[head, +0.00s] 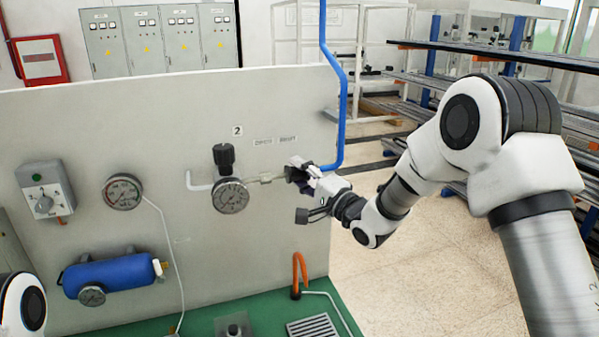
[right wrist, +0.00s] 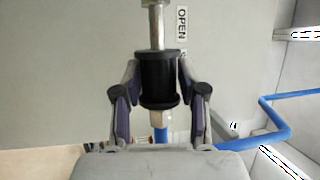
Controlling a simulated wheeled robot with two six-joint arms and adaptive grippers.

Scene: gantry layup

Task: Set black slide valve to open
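The black slide valve (right wrist: 159,80) is a dark cylindrical sleeve on a metal pipe, seen close up in the right wrist view. The two fingers of my right gripper (right wrist: 160,82) lie on either side of it, with their tips against its sides. In the head view my right gripper (head: 301,173) is at the pipe near the panel's right edge and mostly hides the valve. An OPEN label (right wrist: 182,23) is on the panel beside the pipe, above the sleeve in the wrist view. My left gripper is out of view; only a piece of the left arm shows.
A blue pipe (head: 343,100) runs down and bends to the valve line. A pressure gauge (head: 230,196) with a black knob (head: 223,157) is left of the valve. An orange hooked pipe (head: 299,272) rises from the green base below. Free floor lies right of the panel.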

